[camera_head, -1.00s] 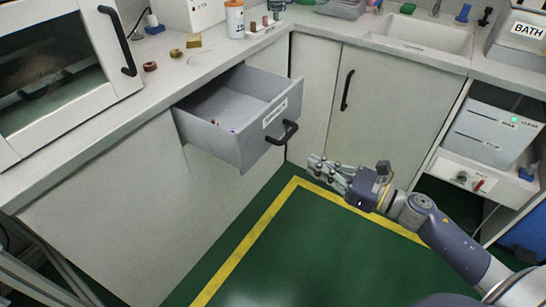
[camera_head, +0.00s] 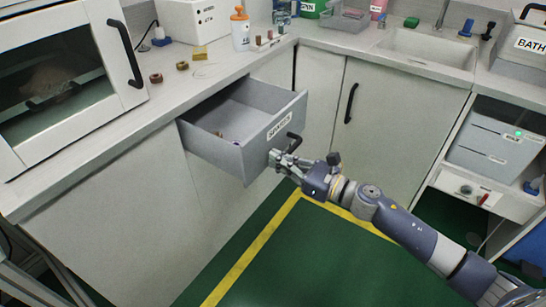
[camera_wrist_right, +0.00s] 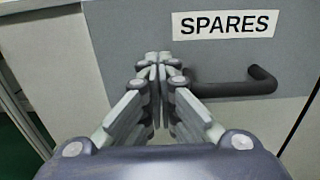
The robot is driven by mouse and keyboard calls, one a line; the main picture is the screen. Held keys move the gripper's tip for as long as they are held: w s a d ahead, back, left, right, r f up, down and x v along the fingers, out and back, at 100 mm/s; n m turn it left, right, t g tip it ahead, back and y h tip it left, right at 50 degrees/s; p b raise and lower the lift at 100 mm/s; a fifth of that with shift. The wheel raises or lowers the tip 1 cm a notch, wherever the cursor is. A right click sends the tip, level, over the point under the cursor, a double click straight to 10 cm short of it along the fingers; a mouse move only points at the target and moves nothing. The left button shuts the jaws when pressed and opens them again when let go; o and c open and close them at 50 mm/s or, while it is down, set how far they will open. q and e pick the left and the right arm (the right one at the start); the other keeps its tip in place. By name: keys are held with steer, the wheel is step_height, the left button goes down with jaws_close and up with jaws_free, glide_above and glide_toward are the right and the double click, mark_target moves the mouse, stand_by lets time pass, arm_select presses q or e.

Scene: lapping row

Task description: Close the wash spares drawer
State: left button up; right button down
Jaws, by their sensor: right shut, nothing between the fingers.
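The spares drawer (camera_head: 228,150) is a grey drawer pulled well out of the counter at the left. Its front carries a SPARES label (camera_wrist_right: 226,24) and a black bar handle (camera_wrist_right: 240,84). A few small items lie inside it. My right gripper (camera_head: 276,158) is at the drawer front, by the handle. In the right wrist view the right gripper (camera_wrist_right: 158,62) has its fingertips together with nothing between them, in front of the drawer face just left of the handle. Whether the tips touch the face I cannot tell. My left gripper is not in view.
A glass-fronted cabinet (camera_head: 70,80) stands on the counter at the left. A white bottle with an orange cap (camera_head: 240,32) and small parts sit on the counter. A sink (camera_head: 430,48) is at the back right. The green floor (camera_head: 330,260) is clear.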

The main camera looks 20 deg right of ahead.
steer(key=shift+x, duration=1.05)
steer(key=shift+w+a, duration=0.2)
steer(key=shift+w, duration=0.05)
steer(key=b+x, duration=0.1)
steer(key=x, duration=0.9)
steer(key=shift+a, duration=0.1)
steer(key=b+x, duration=0.1)
steer(key=x, duration=0.4)
steer(key=shift+w, duration=0.15)
steer(key=b+x, duration=0.2)
steer(key=x, duration=0.3)
steer(key=shift+w+a, duration=0.1)
steer(key=shift+a, duration=0.1)
steer(key=shift+w+a, duration=0.1)
steer(key=shift+w, duration=0.05)
steer(key=shift+r, duration=0.2)
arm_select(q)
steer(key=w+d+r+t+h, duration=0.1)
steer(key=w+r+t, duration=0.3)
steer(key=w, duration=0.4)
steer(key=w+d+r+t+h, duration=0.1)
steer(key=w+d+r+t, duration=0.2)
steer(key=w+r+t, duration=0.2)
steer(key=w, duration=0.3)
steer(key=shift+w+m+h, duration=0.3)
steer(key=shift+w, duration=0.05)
arm_select(e)
steer(key=shift+w+r, duration=0.1)
